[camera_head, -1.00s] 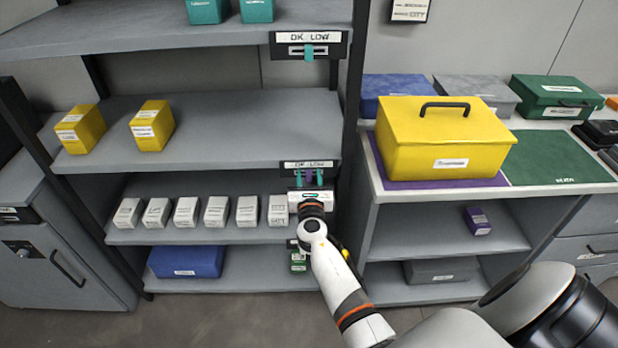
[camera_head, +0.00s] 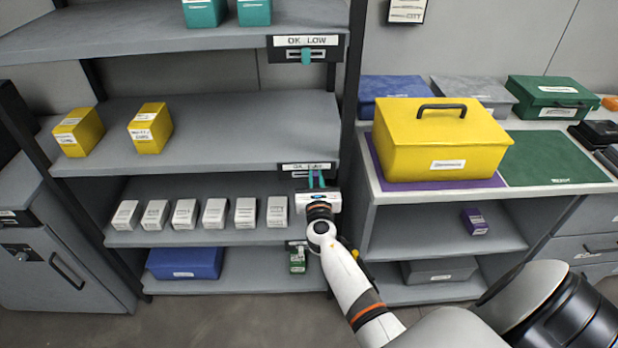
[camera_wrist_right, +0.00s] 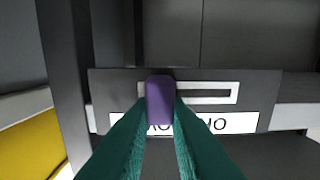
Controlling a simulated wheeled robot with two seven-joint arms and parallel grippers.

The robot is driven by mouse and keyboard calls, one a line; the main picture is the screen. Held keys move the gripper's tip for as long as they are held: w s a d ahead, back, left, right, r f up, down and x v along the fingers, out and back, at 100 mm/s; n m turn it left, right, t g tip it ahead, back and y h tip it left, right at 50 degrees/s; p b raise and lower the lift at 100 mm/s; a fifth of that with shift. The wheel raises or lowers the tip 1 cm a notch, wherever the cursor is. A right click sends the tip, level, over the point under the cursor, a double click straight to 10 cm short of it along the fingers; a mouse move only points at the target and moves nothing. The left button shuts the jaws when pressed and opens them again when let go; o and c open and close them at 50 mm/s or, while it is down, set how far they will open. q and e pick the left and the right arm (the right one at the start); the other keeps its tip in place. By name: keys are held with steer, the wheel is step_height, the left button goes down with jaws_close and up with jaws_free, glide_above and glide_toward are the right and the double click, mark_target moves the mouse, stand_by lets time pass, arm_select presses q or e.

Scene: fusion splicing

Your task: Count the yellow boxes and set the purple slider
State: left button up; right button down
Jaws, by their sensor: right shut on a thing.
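Two small yellow boxes, one (camera_head: 78,131) at the left and one (camera_head: 150,128) beside it, stand on the middle shelf (camera_head: 230,130) with open shelf to their right. My right gripper (camera_head: 317,178) is at the label plate (camera_head: 292,167) on that shelf's front edge. Its teal fingers are shut on the purple slider (camera_wrist_right: 160,98), which shows in the wrist view between the fingertips. That view is upside down; the slider sits near the left end of the slot, the LOW side in the head view. My left gripper is not in view.
Teal boxes (camera_head: 204,12) stand on the top shelf, whose plate has a teal slider (camera_head: 306,57). White boxes (camera_head: 214,214) line the shelf below. A large yellow handled case (camera_head: 440,145) stands on the right bench, close to my right arm. A blue bin (camera_head: 185,263) lies lowest.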

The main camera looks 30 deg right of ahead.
steer(key=shift+d, duration=0.1)
steer(key=c, duration=1.4)
jaws_free()
steer(key=shift+s+d, duration=0.1)
steer(key=shift+s, duration=0.05)
steer(key=shift+o, duration=0.2)
steer(key=shift+s+a, duration=0.15)
steer(key=shift+a, duration=0.05)
steer(key=v, duration=1.1)
steer(key=shift+s+a, duration=0.2)
steer(key=shift+s, duration=0.1)
